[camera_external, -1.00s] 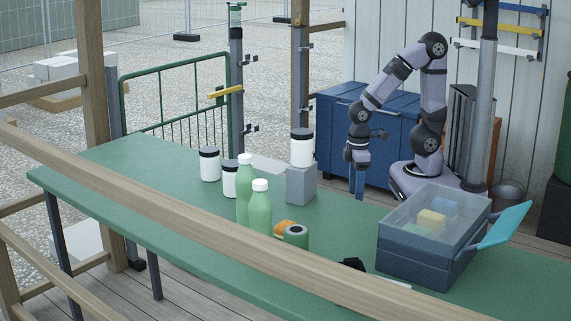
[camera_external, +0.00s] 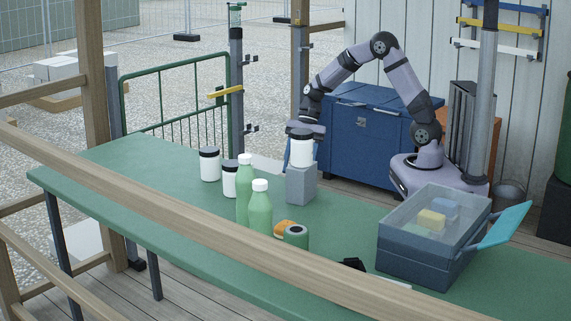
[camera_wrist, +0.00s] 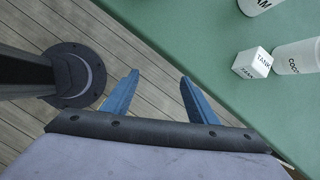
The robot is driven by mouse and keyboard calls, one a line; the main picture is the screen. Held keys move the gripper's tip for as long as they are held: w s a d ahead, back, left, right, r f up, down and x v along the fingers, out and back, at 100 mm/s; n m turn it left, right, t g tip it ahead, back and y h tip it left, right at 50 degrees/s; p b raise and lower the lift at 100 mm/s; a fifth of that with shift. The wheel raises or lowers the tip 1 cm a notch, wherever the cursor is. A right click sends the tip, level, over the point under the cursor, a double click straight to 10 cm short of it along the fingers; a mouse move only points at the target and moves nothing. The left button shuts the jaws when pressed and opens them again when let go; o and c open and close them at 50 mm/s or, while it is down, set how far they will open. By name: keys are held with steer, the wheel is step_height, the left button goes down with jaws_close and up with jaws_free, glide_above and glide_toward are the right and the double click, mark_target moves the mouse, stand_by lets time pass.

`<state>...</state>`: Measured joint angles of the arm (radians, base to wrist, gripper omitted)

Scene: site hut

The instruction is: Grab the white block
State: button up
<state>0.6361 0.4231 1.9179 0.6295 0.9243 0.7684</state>
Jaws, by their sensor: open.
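A small white block (camera_wrist: 253,63) with dark lettering on its faces lies on the green table near its edge, at the upper right of the wrist view.
The grey block (camera_external: 300,186) carries a white jar (camera_external: 301,153). Two more jars, green bottles (camera_external: 259,208), a green roll (camera_external: 295,237) and a clear-lidded box (camera_external: 424,260) stand on the table (camera_external: 130,165). A post base (camera_wrist: 75,75) stands on the floor. The table's far left is clear.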

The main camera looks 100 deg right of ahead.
steer(key=w+d+m+t+y+b, duration=0.1)
steer(key=w+t+y, duration=0.1)
steer(key=w, duration=0.2)
steer(key=w+d+r+m+t+y+b, duration=0.1)
steer(key=w+t+y+b, duration=0.1)
steer(key=w+y, duration=0.1)
steer(key=w+d+r+m+t+y+b, duration=0.1)
steer(key=w+t+y, duration=0.1)
steer(key=w, duration=0.2)
steer(key=shift+w+m+y, duration=0.3)
steer(key=shift+w, duration=0.05)
steer(key=shift+w+d+f+m+t+y+b, duration=0.15)
steer(key=shift+w+d+m+t+y+b, duration=0.25)
steer(key=shift+t+y+b, duration=0.3)
steer(key=shift+w+d+m+t, duration=0.15)
steer(key=shift+d+m+t, duration=0.15)
steer(key=shift+t, duration=0.1)
steer(key=shift+r+p+x, duration=0.15)
steer(key=shift+p+x, duration=0.1)
steer(key=shift+x, duration=1.6)
steer(key=shift+r+p+x, duration=0.15)
steer(key=shift+p+x, duration=0.1)
steer(key=shift+x, duration=1.6)
steer(key=c, duration=1.2)
